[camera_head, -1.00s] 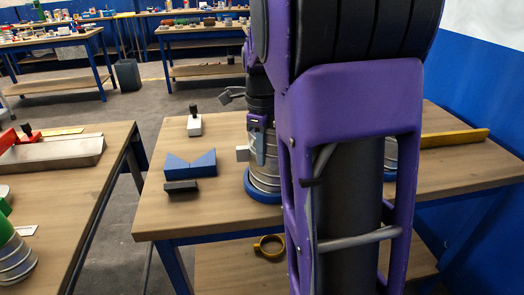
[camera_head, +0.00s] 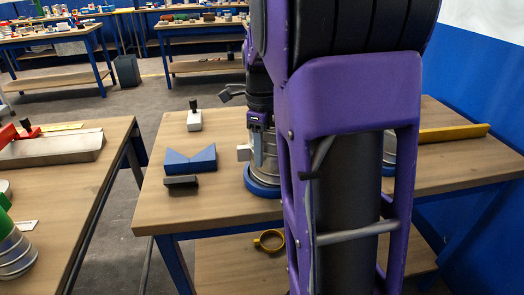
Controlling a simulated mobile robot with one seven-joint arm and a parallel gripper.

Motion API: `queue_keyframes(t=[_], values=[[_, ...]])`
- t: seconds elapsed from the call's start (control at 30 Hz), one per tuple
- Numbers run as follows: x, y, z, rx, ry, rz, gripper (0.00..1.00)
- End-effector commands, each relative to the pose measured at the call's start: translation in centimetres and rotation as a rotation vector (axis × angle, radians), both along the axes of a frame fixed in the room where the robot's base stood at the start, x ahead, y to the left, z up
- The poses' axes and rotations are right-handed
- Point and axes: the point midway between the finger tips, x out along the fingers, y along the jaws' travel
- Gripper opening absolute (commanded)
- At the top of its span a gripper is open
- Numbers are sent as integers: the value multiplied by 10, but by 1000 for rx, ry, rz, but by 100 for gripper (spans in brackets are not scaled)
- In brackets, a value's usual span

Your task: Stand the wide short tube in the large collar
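A ribbed silver tube (camera_head: 265,176) stands upright at a blue ring-shaped collar (camera_head: 262,192) on the middle bench, in the head view. It seems to sit within the ring, but how deep I cannot tell. My gripper (camera_head: 256,152) points down at the top of this tube, left of my purple arm link. My arm hides the right side of the tube and collar. The fingers and their hold on the tube are too small and covered to read. A second blue and silver piece (camera_head: 390,155) shows partly behind my arm on the right.
A blue V-block (camera_head: 190,158), a black block (camera_head: 181,182) and a small white block with a black knob (camera_head: 194,120) stand left of the collar. A yellow bar (camera_head: 453,134) lies at right. A yellow ring (camera_head: 269,241) is on the lower shelf. The bench's front left is clear.

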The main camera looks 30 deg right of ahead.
Motion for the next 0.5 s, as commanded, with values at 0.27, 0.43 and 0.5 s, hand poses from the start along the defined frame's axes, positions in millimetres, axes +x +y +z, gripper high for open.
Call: queue_keyframes(t=[0.27, 0.43, 0.5], values=[[1, 0, 16, 0, -1, 1, 39], [1, 0, 54, 0, -4, 1, 39], [1, 0, 72, -1, -5, 1, 39]])
